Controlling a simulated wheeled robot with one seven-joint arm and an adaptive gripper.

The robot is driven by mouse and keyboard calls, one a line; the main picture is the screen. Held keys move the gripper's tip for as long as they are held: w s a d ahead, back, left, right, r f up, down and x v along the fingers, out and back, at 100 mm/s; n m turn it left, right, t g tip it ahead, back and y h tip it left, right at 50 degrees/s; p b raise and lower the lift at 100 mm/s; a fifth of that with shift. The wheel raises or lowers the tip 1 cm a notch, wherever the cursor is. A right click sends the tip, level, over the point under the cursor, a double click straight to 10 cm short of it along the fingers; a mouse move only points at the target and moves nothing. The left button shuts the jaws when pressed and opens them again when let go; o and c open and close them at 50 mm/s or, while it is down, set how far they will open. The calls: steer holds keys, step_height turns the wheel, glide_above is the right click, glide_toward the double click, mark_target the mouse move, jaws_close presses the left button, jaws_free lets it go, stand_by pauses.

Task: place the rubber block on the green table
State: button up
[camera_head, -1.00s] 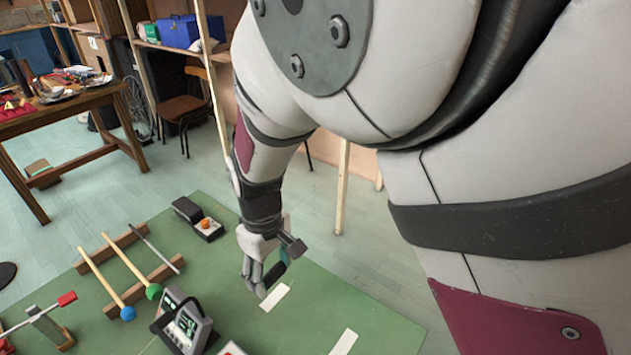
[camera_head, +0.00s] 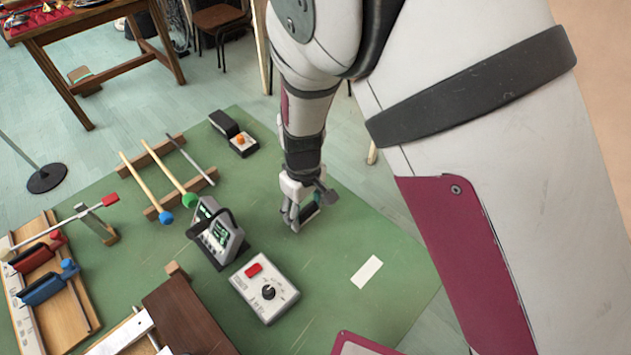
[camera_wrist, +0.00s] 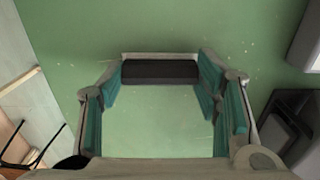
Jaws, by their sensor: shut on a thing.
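The rubber block (camera_wrist: 160,72) is a dark, wide bar between my fingertips in the wrist view. My gripper (camera_wrist: 160,85) is shut on it, with a teal-padded finger at each end of the block. In the head view my gripper (camera_head: 298,222) points down low over the green table (camera_head: 345,228), right of the grey meter. The green tabletop fills the background behind the block in the wrist view. I cannot tell whether the block touches it.
A meter with a handle (camera_head: 216,234), a control box with a red button (camera_head: 264,288) and a black case with an orange knob (camera_head: 233,132) stand nearby. Mallets (camera_head: 160,185) lie on wooden bars. A white strip (camera_head: 367,272) lies on clear green surface to the right.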

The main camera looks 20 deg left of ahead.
mark_target(305, 211)
steer(key=o, duration=1.1)
step_height(305, 211, up, 12)
steer(key=d+r+m+t+y, duration=0.1)
steer(key=d+r+m, duration=0.2)
steer(key=d+r, duration=0.6)
steer(key=d+r+m, duration=0.3)
steer(key=d+r, duration=0.4)
steer(key=d, duration=0.5)
steer(key=s+d+r+m, duration=0.1)
steer(key=s+d+m, duration=0.1)
steer(key=s+d, duration=0.2)
steer(key=s+d+r+m+t, duration=0.1)
steer(key=s+d+m, duration=0.2)
steer(key=s+d, duration=0.2)
steer(key=s+d+r+m+t+h, duration=0.1)
steer(key=s+d+m, duration=0.1)
steer(key=s+d, duration=0.3)
steer(key=shift+s+d+r+m+p, duration=0.15)
steer(key=shift+d, duration=0.6)
steer(key=shift+s+d+r+m+p, duration=0.1)
steer(key=shift+d+m+p, duration=0.05)
steer(key=shift+d, duration=0.6)
